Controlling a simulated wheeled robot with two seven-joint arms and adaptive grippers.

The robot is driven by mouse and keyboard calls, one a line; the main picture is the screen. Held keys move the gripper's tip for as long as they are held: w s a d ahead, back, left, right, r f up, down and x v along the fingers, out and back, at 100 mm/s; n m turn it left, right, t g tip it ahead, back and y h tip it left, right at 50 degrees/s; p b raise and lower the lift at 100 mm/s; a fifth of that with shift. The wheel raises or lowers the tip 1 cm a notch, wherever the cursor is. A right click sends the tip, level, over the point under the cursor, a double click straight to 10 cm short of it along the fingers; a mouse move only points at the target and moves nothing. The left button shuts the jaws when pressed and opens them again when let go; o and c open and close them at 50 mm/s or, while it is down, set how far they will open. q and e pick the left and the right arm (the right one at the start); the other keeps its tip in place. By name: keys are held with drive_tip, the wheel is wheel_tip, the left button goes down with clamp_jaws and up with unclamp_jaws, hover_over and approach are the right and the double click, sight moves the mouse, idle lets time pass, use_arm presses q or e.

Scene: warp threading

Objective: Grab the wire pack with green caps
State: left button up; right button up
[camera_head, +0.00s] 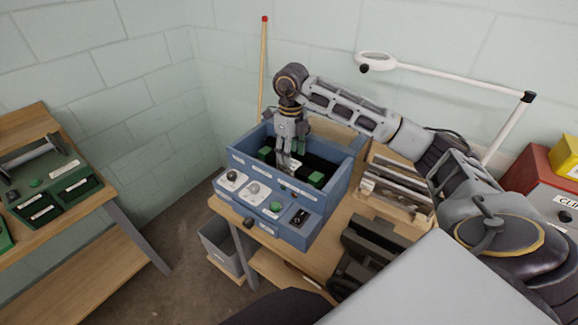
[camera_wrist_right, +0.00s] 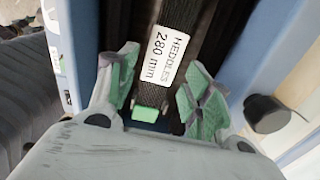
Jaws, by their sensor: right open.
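My right gripper (camera_head: 288,158) points down into the blue box (camera_head: 335,204) in the head view. In the right wrist view its two green-padded fingers (camera_wrist_right: 160,82) are open. A dark wire pack (camera_wrist_right: 180,16) with a white label reading "HEDDLES 280 mm" lies between them, its green cap (camera_wrist_right: 146,113) near the palm side. I cannot tell whether the fingers touch it. The gripper partly hides the packs. My left gripper is not in view.
The box front carries knobs and a green button (camera_head: 276,207). A wooden rack (camera_head: 392,190) and a dark device (camera_head: 368,250) stand to its right on the table. A white lamp (camera_head: 376,61) stands behind. Another bench (camera_head: 85,212) is at the left.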

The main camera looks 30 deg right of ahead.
drive_tip(key=f, duration=0.3)
drive_tip(key=shift+w+f+p, duration=0.25)
drive_tip(key=shift+w+p, duration=0.05)
drive_tip(key=shift+w, duration=0.05)
drive_tip(key=shift+f, duration=0.7)
drive_tip(key=c, duration=1.1)
drive_tip(key=shift+w+r, duration=0.1)
drive_tip(key=shift+r, duration=0.1)
wheel_tip(320, 180, up, 10)
drive_tip(key=shift+f+b, duration=0.15)
drive_tip(key=shift+b, duration=0.2)
